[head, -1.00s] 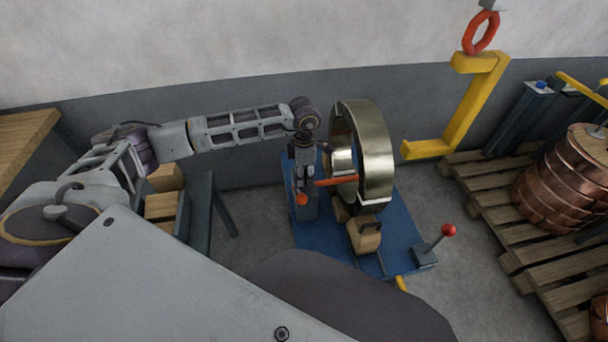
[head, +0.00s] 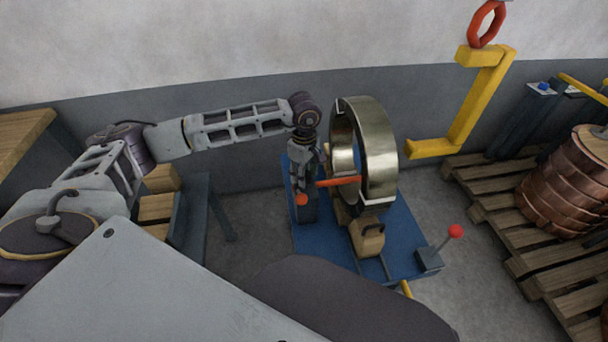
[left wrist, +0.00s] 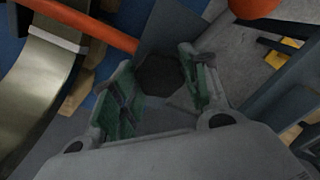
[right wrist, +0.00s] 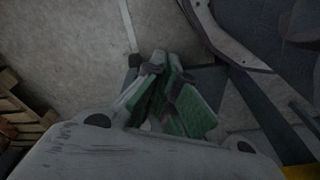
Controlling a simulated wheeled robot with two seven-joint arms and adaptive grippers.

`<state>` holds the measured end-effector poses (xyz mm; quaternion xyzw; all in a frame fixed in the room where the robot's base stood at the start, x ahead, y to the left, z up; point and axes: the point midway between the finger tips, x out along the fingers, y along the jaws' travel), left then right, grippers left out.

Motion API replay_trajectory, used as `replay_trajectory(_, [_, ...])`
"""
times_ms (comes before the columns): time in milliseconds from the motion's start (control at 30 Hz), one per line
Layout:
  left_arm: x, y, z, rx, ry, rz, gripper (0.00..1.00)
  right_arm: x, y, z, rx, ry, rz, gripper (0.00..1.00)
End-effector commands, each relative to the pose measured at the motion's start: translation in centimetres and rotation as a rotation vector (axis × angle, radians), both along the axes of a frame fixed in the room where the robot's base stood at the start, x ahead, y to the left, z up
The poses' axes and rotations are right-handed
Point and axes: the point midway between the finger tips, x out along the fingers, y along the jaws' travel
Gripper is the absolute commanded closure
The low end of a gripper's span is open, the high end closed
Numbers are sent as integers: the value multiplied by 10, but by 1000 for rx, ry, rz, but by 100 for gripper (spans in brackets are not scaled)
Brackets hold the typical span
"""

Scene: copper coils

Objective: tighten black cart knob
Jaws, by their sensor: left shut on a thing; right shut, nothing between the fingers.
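The black knob (left wrist: 160,75) is a dark, faceted disc in the left wrist view, between the green-padded fingers of my left gripper (left wrist: 158,82). The gripper is shut on it. In the head view my left gripper (head: 306,172) points down at the left side of the blue cart (head: 405,235), beside the orange bar (head: 338,181); the knob is hidden there by the gripper. My right gripper (right wrist: 164,70) is shut and empty in the right wrist view, with bare floor beyond it. It does not show in the head view.
A large metal ring (head: 378,150) stands upright on the cart, just right of my left gripper. A red-knobbed lever (head: 455,231) rises at the cart's right corner. A yellow hook (head: 470,110) hangs behind. Copper coils (head: 560,185) sit on a wooden pallet (head: 545,265) at right.

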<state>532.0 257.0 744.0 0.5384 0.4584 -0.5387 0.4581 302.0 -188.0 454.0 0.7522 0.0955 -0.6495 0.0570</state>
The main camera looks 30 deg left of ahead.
Motion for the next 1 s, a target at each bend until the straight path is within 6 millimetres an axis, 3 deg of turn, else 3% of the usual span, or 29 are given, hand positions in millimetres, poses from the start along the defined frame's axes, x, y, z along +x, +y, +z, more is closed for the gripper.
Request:
replay_trajectory(433, [1,0,0,0,-3,-256,79,4,5,20,14,-21,4,100])
replay_trajectory(1000, [1,1,1,0,-2,-308,79,6,6,26,18,-29,4,100])
